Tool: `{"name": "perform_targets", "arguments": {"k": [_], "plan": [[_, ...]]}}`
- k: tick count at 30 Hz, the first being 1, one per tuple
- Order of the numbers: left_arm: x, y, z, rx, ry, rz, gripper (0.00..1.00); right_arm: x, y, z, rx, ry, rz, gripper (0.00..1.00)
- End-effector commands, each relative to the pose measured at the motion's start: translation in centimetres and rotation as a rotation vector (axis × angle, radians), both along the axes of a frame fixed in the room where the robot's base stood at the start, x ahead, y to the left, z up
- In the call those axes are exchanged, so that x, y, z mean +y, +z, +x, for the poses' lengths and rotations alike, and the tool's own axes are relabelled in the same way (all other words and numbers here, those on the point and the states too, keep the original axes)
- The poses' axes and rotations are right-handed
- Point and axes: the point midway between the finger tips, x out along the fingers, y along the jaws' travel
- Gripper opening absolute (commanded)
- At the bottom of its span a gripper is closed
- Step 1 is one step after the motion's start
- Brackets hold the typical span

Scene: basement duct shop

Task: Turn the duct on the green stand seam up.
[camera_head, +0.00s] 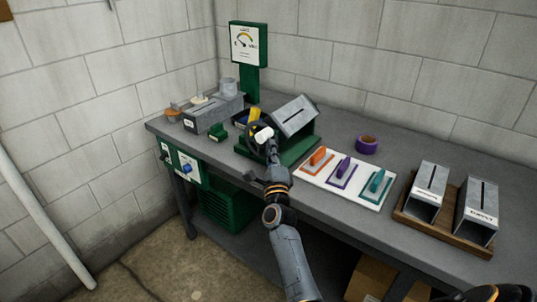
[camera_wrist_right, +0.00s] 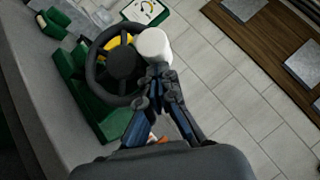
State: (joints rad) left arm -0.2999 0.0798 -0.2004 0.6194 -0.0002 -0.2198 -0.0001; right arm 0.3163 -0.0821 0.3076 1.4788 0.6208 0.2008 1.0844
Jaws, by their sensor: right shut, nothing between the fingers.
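The grey metal duct (camera_head: 296,117) lies on the green stand (camera_head: 300,147) on the bench. It is tilted, with a dark line along its sloping face toward the right. A dark handwheel (camera_wrist_right: 120,65) with a white knob (camera_wrist_right: 153,45) is at the stand's left end; the knob also shows in the head view (camera_head: 263,135). My right gripper (camera_wrist_right: 160,72) is shut and empty, its fingertips close to the knob. I cannot tell whether they touch it. My arm partly covers the wheel and stand in the head view. My left gripper is not in view.
A green gauge post (camera_head: 249,85) stands behind. Right of the stand are a white board (camera_head: 335,190) with three coloured-handled tools, a purple roll (camera_head: 366,145) and a wooden tray (camera_head: 447,233) with two ducts.

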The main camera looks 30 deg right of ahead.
Motion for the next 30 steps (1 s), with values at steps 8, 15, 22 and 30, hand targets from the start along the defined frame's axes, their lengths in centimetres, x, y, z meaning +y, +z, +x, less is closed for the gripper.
{"name": "perform_targets", "arguments": {"k": [8,15,22,30], "plan": [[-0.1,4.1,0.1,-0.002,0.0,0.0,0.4,0.3,1.8,0.7,0.096,0.002,-0.041,0.0],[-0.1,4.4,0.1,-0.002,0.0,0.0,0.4,0.7,3.1,1.6,0.092,0.001,-0.038,0.0],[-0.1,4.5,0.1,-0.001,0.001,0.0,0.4,1.0,3.7,2.3,0.093,0.002,-0.04,0.0],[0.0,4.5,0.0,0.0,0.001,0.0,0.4,1.2,4.0,2.7,0.094,0.002,-0.04,0.0]]}}
